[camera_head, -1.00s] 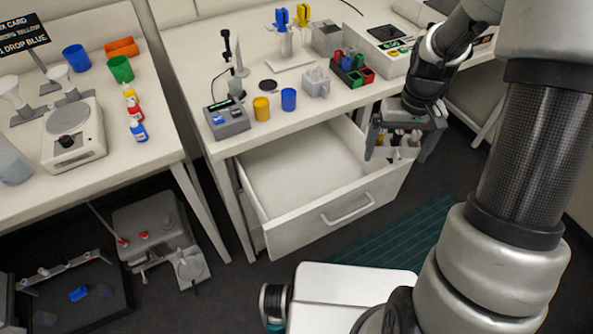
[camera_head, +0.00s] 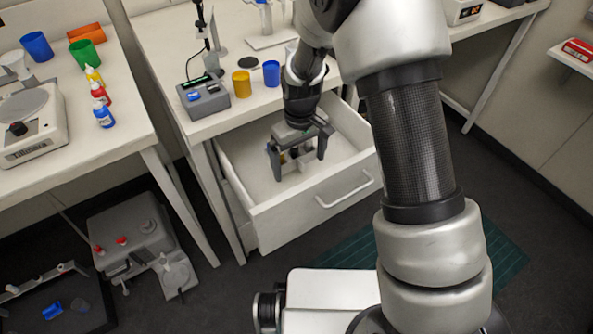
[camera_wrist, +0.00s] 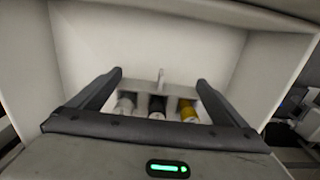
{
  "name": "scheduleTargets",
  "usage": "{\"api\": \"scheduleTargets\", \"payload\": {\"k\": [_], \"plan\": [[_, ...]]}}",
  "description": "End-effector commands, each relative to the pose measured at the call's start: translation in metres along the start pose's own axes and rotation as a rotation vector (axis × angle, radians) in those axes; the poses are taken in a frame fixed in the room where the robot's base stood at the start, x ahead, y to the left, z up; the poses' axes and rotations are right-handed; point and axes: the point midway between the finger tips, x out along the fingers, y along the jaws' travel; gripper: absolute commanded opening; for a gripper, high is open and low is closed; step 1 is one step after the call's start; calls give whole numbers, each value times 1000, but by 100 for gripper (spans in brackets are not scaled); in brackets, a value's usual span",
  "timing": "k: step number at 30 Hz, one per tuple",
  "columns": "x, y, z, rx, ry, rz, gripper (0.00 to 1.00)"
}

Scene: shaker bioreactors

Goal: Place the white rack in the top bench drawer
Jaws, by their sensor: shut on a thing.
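The top bench drawer (camera_head: 262,226) is pulled out, and its inside shows as a white box. My gripper (camera_head: 299,167) is inside the drawer's outline in the head view, pointing down. It is shut on the white rack (camera_head: 301,164), which is mostly hidden behind the fingers. In the wrist view the rack (camera_wrist: 162,84) sits between the two dark fingers, with white, black and yellow-topped items in it. The drawer walls surround it there. I cannot tell whether the rack touches the drawer floor.
The bench top (camera_head: 170,50) above the drawer holds a grey device (camera_head: 203,98), a yellow cup (camera_head: 241,84) and a blue cup (camera_head: 271,73). The drawer's left part is bare. The drawer handle (camera_head: 345,190) sticks out in front.

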Motion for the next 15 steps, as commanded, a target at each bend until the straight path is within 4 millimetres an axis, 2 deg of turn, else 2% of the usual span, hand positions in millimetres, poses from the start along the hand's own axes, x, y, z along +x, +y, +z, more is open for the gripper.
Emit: {"api": "scheduleTargets", "payload": {"k": [1,8,15], "plan": [[10,0,0,0,0,1,72],[28,1,-1,-1,2,1,72],[59,1,0,1,1,1,72]]}}
